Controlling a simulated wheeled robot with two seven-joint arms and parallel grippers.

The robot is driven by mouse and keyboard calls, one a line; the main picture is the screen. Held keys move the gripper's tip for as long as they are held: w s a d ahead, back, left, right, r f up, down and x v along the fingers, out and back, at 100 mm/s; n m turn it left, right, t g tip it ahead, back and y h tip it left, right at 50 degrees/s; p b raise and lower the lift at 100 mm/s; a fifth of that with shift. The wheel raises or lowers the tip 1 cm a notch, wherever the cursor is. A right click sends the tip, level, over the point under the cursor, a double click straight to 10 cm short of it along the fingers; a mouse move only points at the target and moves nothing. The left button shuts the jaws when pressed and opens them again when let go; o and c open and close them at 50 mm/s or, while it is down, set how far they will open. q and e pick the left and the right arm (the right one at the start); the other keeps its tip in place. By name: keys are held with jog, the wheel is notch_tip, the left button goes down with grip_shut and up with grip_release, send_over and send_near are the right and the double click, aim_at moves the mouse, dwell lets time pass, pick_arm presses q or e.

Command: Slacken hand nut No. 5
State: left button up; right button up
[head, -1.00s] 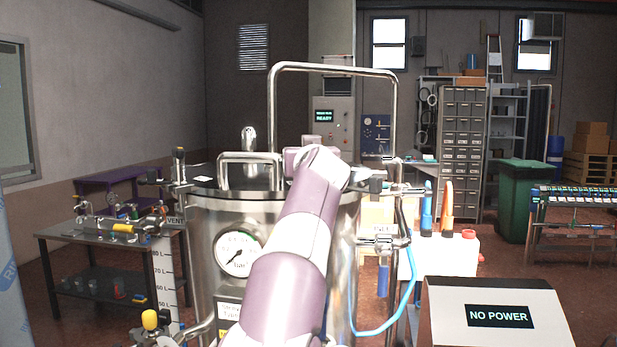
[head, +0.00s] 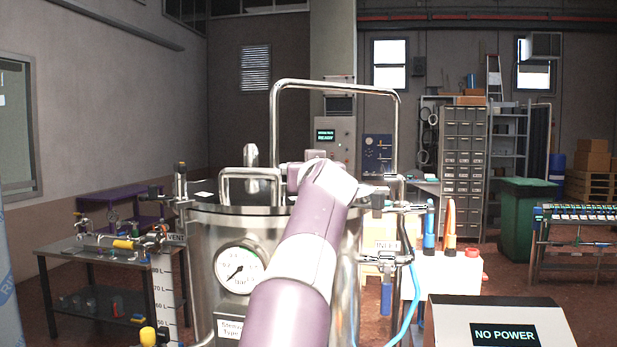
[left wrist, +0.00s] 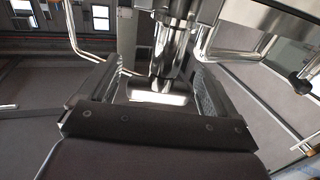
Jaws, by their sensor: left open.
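A steel pressure vessel (head: 215,225) with a dark flat lid stands in the middle of the head view, with a round gauge (head: 239,270) on its front. My purple and white arm reaches up across it and hides part of the lid and rim. In the left wrist view my left gripper (left wrist: 150,75) is open. A shiny upright metal part (left wrist: 170,45) with a bright rounded end stands between or just beyond its fingers; contact cannot be told. One clamp post (head: 180,182) shows at the lid's left edge. No nut number is readable, so I cannot tell which is No. 5.
A tall steel bar frame (head: 335,83) rises over the lid, and a smaller handle (head: 250,172) stands on it. Valves and a blue hose (head: 411,300) are at the right. A NO POWER panel (head: 504,336) stands at front right, a dark bench (head: 100,250) at left.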

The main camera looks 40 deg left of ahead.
pick_arm(q)
jog(key=b+v, duration=0.4)
jog(key=v, duration=0.7)
